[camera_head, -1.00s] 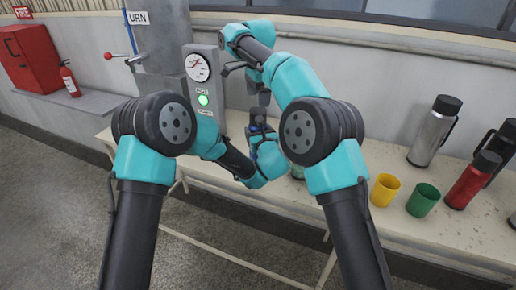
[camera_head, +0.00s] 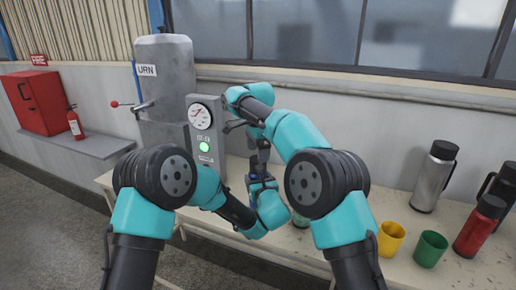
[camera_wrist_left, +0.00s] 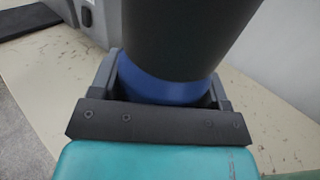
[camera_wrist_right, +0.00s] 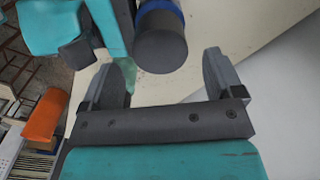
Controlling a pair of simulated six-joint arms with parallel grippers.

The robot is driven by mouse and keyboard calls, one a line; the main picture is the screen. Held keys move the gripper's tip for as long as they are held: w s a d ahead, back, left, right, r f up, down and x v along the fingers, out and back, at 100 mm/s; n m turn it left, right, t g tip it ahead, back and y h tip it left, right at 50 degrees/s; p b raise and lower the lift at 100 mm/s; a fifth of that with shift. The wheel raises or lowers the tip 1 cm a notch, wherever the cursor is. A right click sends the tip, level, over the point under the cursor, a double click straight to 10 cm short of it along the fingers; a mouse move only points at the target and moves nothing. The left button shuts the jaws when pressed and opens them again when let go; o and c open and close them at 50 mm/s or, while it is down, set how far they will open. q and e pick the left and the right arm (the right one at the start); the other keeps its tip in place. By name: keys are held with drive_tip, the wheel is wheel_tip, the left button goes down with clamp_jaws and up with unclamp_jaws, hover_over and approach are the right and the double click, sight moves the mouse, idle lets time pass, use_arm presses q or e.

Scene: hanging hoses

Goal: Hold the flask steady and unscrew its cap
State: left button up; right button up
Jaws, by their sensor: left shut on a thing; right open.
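The flask shows small in the head view (camera_head: 261,185), largely hidden by my arms. In the left wrist view its blue body (camera_wrist_left: 165,88) sits between the fingers of my left gripper (camera_wrist_left: 166,84), which is shut on it. The dark cap (camera_wrist_left: 185,38) rises above the blue part. In the right wrist view the round end of the dark cap (camera_wrist_right: 160,50) faces the camera, with blue body (camera_wrist_right: 158,8) behind it. My right gripper (camera_wrist_right: 157,66) is open and empty, with the cap ahead of its fingertips and between them; I see no contact.
A bench (camera_head: 310,250) runs along the wall. A yellow cup (camera_head: 391,238), green cup (camera_head: 430,249), silver flask (camera_head: 434,176) and red flask (camera_head: 480,226) stand to the right. A gauge panel (camera_head: 203,125) and an urn (camera_head: 165,85) stand behind my left arm.

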drive_tip(key=shift+f, duration=2.8)
